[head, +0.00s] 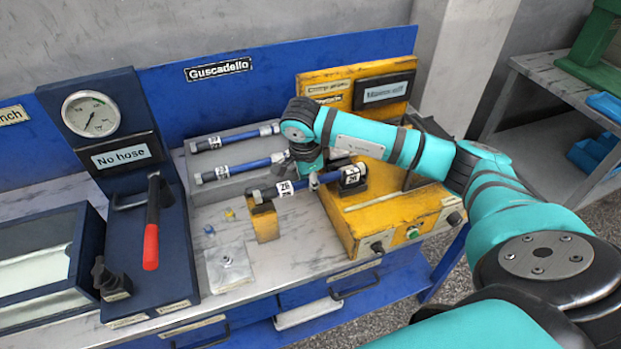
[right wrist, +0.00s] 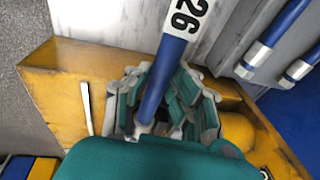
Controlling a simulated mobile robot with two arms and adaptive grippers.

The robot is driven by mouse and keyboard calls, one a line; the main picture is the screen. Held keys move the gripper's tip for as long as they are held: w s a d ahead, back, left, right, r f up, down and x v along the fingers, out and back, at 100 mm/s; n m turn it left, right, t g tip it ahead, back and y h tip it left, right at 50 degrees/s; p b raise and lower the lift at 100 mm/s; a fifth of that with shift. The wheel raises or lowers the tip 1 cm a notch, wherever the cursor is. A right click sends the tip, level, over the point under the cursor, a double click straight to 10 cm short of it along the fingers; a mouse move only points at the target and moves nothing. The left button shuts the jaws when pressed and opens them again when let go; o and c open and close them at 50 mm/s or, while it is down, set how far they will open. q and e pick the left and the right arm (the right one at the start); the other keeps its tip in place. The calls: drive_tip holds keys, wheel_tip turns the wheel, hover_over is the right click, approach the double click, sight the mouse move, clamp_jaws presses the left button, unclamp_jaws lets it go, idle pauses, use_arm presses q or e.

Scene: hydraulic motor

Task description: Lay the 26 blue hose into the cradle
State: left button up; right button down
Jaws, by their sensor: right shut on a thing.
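The blue hose labelled 26 (head: 299,188) runs almost level across the head view, with a white label near each end and a metal fitting at its left end. My right gripper (head: 312,178) is shut around its middle. In the right wrist view the hose (right wrist: 172,62) passes between the teal and grey fingers (right wrist: 165,102). The hose's left end is at the top of a small yellow block (head: 265,224), and its right end is by a dark support on the yellow machine (head: 385,218). I cannot tell whether it touches these supports. My left gripper is not in view.
Two other blue hoses (head: 238,138) (head: 236,168) lie on a grey rack behind. A gauge stand labelled "No hose" (head: 122,155) with a red-handled lever (head: 151,247) stands at left.

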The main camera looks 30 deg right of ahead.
drive_tip(key=shift+f, duration=0.1)
drive_tip(key=c, duration=1.1)
unclamp_jaws()
drive_tip(key=v, duration=1.2)
